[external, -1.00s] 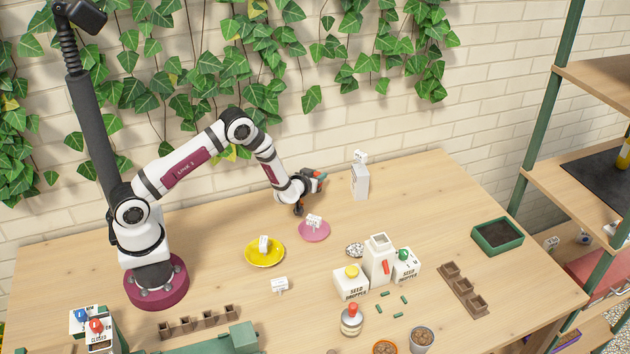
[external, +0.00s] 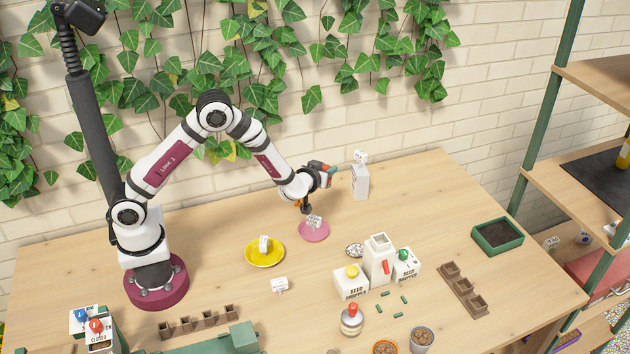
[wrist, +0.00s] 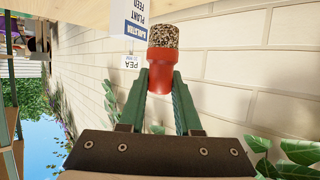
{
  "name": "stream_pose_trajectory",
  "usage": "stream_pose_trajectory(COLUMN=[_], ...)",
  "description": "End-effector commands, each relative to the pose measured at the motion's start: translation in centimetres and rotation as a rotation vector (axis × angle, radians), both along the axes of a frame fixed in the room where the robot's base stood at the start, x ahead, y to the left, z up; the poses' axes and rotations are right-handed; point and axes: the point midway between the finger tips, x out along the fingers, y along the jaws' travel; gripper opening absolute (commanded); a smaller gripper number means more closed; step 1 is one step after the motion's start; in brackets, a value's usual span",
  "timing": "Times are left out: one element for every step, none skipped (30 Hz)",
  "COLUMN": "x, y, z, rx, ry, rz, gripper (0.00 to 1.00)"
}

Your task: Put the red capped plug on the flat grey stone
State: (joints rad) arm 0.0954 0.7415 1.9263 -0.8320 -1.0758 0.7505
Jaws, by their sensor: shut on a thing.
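My gripper (wrist: 161,85) is shut on the red capped plug (wrist: 162,72), which has a smooth red cap between the green fingers and a speckled brown body pointing away from them. In the external view my gripper (external: 322,173) is above the back of the table, pointing right, with a small bit of red at its fingers. A small speckled grey-white oval (external: 355,250) lies flat on the table, left of the white dispensers; it may be the flat grey stone, but it is too small to be sure.
A pink saucer (external: 314,235) with a label lies below my gripper, and a yellow saucer (external: 265,259) left of it. A white box (external: 360,182) stands close to the right. White dispensers (external: 380,262) and a red-topped jar (external: 352,318) stand nearer the front.

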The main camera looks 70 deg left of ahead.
Motion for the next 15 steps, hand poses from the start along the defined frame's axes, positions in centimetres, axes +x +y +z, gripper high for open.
stream_pose_trajectory(x=[0.0, 0.0, 0.0, 0.0, 0.0, 0.1, 0.1, 0.2, 0.2, 0.1, 0.1, -0.1, -0.3, -0.6, -1.1], y=[-0.2, -0.3, -0.5, -0.8, -1.2, -2.1, -3.0, -4.0, -5.7, -7.0, -8.5, -10.5, -12.2, -13.8, -16.1], z=[0.1, 0.2, 0.2, 0.2, 0.3, 0.4, 0.5, 0.6, 0.8, 1.0, 1.2, 1.4, 1.6, 1.7, 2.0], rx=[0.0, 0.0, 0.0, 0.0, 0.0, 0.0, 0.0, 0.0, 0.001, 0.001, 0.002, 0.001, 0.001, 0.001, 0.002], ry=[0.0, 0.0, 0.0, 0.0, 0.0, 0.0, -0.001, -0.001, -0.002, -0.003, -0.004, -0.005, -0.006, -0.005, -0.005], rz=[-0.001, -0.001, -0.002, -0.007, -0.013, -0.026, -0.038, -0.054, -0.075, -0.095, -0.116, -0.144, -0.167, -0.19, -0.223], gripper=[0.0, 0.0, 0.0, 0.0, 0.0, 0.0, 0.0, 0.0, 0.0, 0.0, 0.0, 0.0, 0.0, 0.0, 0.0])
